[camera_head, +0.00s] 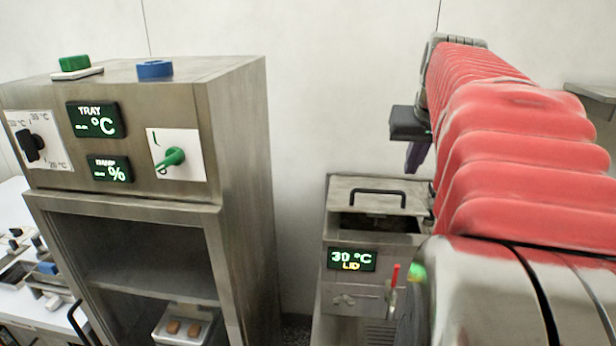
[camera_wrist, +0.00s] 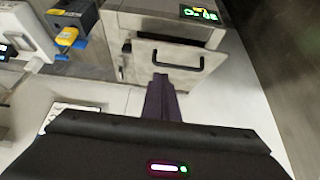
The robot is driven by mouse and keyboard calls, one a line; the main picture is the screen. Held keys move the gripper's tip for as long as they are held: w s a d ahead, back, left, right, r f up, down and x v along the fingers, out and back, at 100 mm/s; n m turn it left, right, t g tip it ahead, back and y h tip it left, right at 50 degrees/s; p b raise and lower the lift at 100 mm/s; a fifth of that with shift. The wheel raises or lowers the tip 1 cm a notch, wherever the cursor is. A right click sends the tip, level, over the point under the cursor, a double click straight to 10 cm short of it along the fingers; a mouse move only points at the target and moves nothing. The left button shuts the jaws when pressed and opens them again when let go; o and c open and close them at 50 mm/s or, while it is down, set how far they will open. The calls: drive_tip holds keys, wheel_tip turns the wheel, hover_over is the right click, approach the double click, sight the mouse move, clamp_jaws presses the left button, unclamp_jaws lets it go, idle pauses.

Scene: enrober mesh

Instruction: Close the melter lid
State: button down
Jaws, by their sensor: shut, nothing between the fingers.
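The melter (camera_head: 343,301) is a steel box with a display reading "30 °C" and "LID". Its lid (camera_head: 345,184) is a steel panel with a black bar handle (camera_head: 378,192). A dark opening shows in front of the lid, so the lid stands open; its exact tilt is hard to tell. My gripper (camera_head: 413,166) is shut and empty, above and to the right of the handle in the head view.
A tall steel cabinet (camera_head: 240,180) with displays and knobs stands left of the melter. A red-handled lever (camera_head: 394,274) is on the melter's front right. A shelf (camera_head: 592,92) juts from the wall at right. The wrist view shows a yellow-and-blue item (camera_wrist: 68,37) at upper left.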

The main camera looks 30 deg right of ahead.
hover_over(398, 210)
drive_tip(key=s+a, duration=0.1)
wheel_tip(398, 210, down, 9)
drive_tip(key=shift+r, duration=0.15)
drive_tip(key=f, duration=0.2)
drive_tip(key=shift+s+a+f, duration=0.25)
drive_tip(key=shift+s+f, duration=0.05)
drive_tip(key=shift+f, duration=0.1)
drive_tip(key=shift+s+a+f, duration=0.1)
drive_tip(key=shift+f, duration=0.3)
drive_tip(key=shift+f, duration=0.1)
